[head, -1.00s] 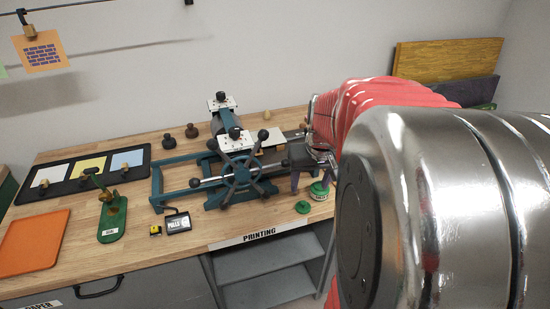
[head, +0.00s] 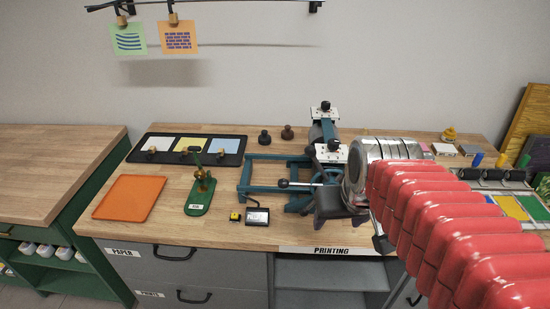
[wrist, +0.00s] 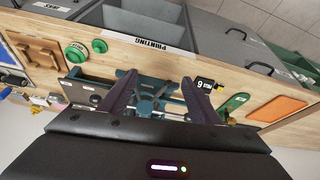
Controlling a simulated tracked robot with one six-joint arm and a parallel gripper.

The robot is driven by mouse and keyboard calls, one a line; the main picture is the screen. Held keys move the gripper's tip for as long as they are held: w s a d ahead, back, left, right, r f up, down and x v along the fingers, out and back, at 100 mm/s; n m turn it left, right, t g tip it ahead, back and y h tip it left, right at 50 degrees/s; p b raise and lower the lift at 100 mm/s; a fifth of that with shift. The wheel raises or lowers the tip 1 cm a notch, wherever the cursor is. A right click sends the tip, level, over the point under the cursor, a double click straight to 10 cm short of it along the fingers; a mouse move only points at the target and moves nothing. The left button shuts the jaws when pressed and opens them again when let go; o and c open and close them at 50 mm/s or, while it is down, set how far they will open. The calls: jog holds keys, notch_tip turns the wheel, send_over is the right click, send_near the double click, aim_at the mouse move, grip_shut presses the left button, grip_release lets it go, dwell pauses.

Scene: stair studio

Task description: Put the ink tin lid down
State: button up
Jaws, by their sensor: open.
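The ink tin lid (wrist: 99,45), a small green disc, lies flat on the wooden bench near its front edge in the wrist view. The green ink tin (wrist: 77,51) stands beside it, apart from it. In the head view both are hidden behind my arm. My gripper (wrist: 160,76) is open and empty, its two dark fingers spread above the bench over the teal press (wrist: 150,90). The lid is to the left of the fingers in the wrist view, clear of them. In the head view my arm covers part of the press.
A small black counter box (head: 257,216) and a green stamp stand (head: 200,195) are left of the press. An orange tray (head: 130,197) and a black paper tray (head: 190,148) lie farther left. Ink rollers (head: 490,175) are at right. A green shelf unit (head: 60,210) stands at far left.

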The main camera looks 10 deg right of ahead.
jog(key=s+a+n+y, duration=0.1)
jog(key=s+a, duration=0.3)
jog(key=a, duration=0.3)
jog(key=shift+s+r+n+t, duration=0.25)
jog(key=shift+r+n+t, duration=0.15)
jog(key=shift+r, duration=0.05)
dwell(0.7)
